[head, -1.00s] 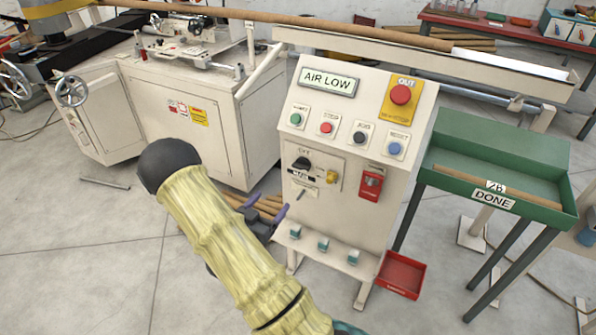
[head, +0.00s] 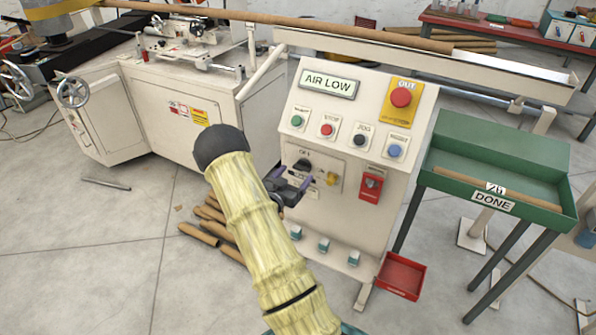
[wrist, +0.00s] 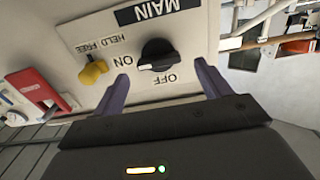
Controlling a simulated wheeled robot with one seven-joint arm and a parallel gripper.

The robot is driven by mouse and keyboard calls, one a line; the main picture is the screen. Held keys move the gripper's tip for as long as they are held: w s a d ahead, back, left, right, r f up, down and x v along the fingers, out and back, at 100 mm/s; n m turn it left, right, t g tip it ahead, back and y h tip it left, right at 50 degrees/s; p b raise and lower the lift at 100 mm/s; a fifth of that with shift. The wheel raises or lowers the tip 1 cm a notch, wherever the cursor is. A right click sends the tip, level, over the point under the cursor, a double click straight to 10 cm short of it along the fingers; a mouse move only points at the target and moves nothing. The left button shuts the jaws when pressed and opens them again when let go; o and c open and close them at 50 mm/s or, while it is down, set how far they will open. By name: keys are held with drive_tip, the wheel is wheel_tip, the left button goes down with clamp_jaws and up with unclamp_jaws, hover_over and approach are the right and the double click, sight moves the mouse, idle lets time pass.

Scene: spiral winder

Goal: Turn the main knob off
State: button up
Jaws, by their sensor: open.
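The main knob (head: 303,163) is black and sits on the cream control panel's small plate. In the wrist view the knob (wrist: 157,54) appears upside down, below the MAIN label, with ON to its left and OFF under it. A pale mark shows on its lower left side, toward ON. My gripper (head: 291,182) is in front of the panel, just below the knob. In the wrist view my open gripper (wrist: 162,86) has a purple finger either side of the knob's lower area, with nothing between the tips. I cannot tell how far the tips are from the panel.
A yellow HELD/FREE switch (wrist: 93,71) sits close beside the left finger. A red lockout box (head: 371,185) is to the right of the plate. Push buttons and a red emergency button (head: 401,95) are above. Cardboard tubes (head: 215,222) lie on the floor.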

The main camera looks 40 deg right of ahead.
sight(300, 170)
drive_tip(key=x, duration=0.3)
drive_tip(key=shift+s+d, duration=0.1)
drive_tip(key=shift+d, duration=0.05)
drive_tip(key=c, duration=1)
